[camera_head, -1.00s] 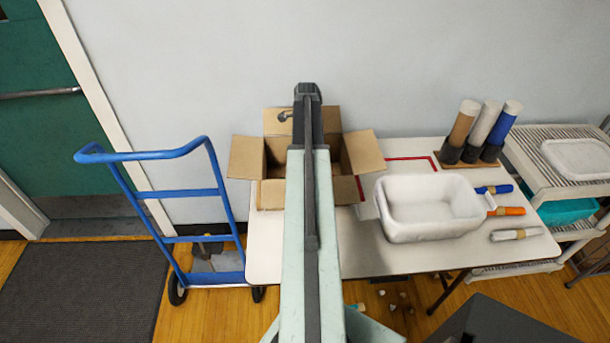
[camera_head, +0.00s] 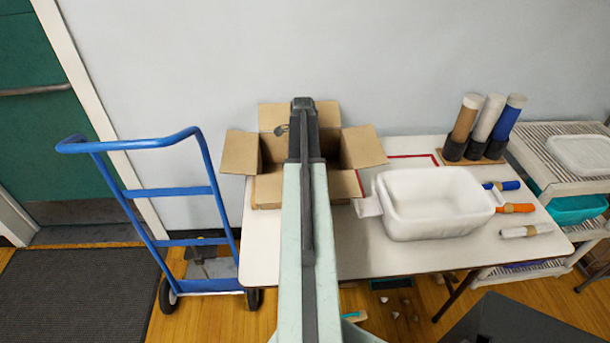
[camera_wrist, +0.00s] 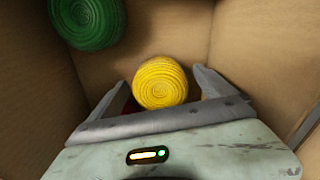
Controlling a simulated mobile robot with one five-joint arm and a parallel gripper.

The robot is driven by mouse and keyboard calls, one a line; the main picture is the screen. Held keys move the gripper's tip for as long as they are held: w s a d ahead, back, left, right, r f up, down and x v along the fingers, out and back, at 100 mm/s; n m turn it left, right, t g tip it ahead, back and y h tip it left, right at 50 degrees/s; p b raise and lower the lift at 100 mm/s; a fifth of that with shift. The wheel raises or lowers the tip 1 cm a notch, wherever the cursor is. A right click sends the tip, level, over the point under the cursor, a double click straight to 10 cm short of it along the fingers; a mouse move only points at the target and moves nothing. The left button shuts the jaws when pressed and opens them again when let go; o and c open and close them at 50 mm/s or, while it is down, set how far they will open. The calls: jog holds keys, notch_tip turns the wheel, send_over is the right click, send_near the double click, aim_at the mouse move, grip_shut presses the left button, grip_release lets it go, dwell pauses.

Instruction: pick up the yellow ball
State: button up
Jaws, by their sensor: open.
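The yellow ball (camera_wrist: 160,82) shows in the wrist view inside a cardboard box, with ridged rings on its surface. My gripper (camera_wrist: 162,90) is open, with one finger on each side of the yellow ball. I cannot tell whether either finger touches it. In the head view the cardboard box (camera_head: 240,153) stands open on the table, and my arm hides much of its inside. The yellow ball and the fingertips are hidden in that view.
A green ball (camera_wrist: 88,20) lies in the box at upper left in the wrist view. Something red shows partly behind the yellow ball. A white tub (camera_head: 430,232) stands on the table (camera_head: 480,260) right of the box. A blue hand truck (camera_head: 170,195) stands left.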

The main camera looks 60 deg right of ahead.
jog(key=shift+r, duration=0.1)
jog(key=c, duration=1.4)
jog(key=shift+r, duration=0.15)
